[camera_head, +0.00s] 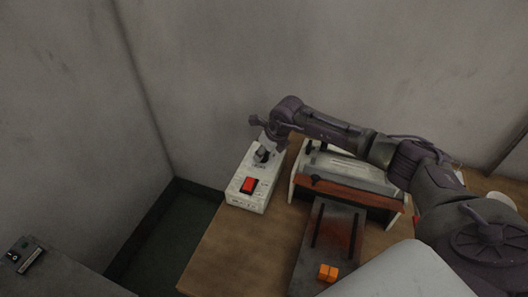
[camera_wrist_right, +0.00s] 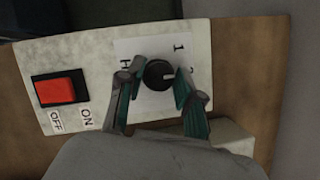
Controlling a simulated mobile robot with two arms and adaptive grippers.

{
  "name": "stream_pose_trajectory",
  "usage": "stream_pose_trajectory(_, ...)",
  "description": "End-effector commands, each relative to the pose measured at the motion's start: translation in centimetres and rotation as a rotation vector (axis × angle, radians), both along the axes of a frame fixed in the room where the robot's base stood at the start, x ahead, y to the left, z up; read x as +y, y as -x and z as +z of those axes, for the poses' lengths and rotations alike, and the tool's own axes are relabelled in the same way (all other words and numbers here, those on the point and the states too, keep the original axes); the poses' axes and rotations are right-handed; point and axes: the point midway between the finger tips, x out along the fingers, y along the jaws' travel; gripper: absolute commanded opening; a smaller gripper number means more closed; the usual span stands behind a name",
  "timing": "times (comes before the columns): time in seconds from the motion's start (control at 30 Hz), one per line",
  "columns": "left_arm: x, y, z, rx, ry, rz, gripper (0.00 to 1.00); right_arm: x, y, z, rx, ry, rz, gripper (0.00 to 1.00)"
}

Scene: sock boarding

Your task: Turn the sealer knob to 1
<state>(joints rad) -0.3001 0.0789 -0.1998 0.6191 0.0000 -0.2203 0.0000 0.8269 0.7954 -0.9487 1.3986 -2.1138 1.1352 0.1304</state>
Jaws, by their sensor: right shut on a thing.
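The sealer's control box (camera_head: 241,197) is white and stands on the left part of the wooden table. A red switch (camera_head: 249,185) is on its near end and also shows in the right wrist view (camera_wrist_right: 59,89), with ON and OFF labels. The round black knob (camera_wrist_right: 158,75) has a pale pointer line on its right side. A printed 1 is above and to its right; other markings are partly hidden. My right gripper (camera_wrist_right: 156,82) is shut on the knob, one finger on each side. It also shows from above in the head view (camera_head: 263,154). My left gripper is not in view.
The sealer (camera_head: 345,173), with an orange-brown front bar, stands right of the control box. A dark plate (camera_head: 325,243) with an orange block (camera_head: 328,272) lies before it. The table (camera_head: 235,250) is bare at its front left. Walls stand behind.

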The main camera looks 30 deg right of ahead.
Motion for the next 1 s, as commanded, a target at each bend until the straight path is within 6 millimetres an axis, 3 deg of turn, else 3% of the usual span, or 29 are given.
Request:
stream_pose_trajectory(0.37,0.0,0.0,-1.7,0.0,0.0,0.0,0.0,-0.2,-0.1,-0.3,-0.001,0.001,0.092,0.01)
stream_pose_trajectory(1.0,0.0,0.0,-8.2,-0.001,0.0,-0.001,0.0,-0.3,-0.3,-0.3,-0.003,0.0,0.598,0.01)
